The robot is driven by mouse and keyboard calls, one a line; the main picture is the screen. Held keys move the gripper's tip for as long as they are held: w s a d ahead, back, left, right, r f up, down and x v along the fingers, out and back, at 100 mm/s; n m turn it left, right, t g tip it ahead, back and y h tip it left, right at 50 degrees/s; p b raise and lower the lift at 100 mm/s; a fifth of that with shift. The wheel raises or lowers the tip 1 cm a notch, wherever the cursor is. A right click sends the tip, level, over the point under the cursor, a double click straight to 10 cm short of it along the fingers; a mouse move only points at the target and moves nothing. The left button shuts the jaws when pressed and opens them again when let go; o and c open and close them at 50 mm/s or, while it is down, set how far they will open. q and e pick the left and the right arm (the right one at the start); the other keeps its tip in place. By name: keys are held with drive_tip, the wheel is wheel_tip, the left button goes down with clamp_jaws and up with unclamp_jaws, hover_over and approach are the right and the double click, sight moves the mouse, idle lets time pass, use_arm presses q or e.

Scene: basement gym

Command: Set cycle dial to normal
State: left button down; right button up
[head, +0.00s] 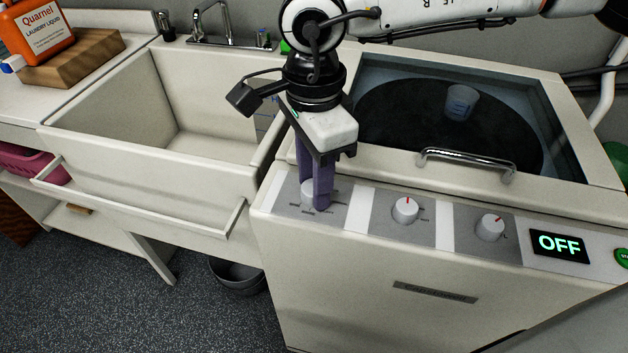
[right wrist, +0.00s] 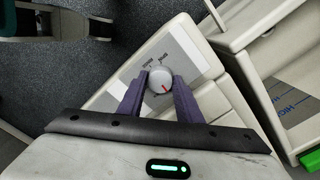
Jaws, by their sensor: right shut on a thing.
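The cycle dial is a round pale knob with a red pointer mark, leftmost on the washer's front panel. In the head view the dial (head: 308,191) is partly hidden behind the fingers of my right gripper (head: 319,200). In the right wrist view the dial (right wrist: 161,80) sits between the two purple fingertips of the right gripper (right wrist: 160,88), which is shut on it. My left gripper is not in view.
Two more dials (head: 405,210) (head: 490,228) and a display reading OFF (head: 559,245) continue along the panel. A sink (head: 150,110) stands at left, with a detergent bottle (head: 41,33) beyond.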

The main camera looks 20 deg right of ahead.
drive_tip(key=m+b, duration=0.3)
drive_tip(key=shift+f, duration=0.25)
drive_tip(key=m+b, duration=0.2)
drive_tip(key=m, duration=0.1)
drive_tip(key=m+b, duration=0.2)
drive_tip(key=shift+m, duration=0.3)
drive_tip(key=m+b, duration=0.2)
drive_tip(key=m, duration=0.1)
drive_tip(key=shift+r+m, duration=0.15)
drive_tip(key=shift+m, duration=0.15)
drive_tip(key=shift+m+b, duration=0.6)
drive_tip(key=shift+m, duration=0.6)
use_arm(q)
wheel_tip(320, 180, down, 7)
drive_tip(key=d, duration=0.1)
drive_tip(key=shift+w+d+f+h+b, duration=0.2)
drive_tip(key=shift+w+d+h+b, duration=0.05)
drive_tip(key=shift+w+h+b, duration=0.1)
use_arm(e)
drive_tip(key=shift+r+m, duration=0.15)
drive_tip(key=shift+m, duration=0.95)
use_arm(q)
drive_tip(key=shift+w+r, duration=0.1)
use_arm(e)
drive_tip(key=shift+w, duration=0.1)
drive_tip(key=o, duration=1)
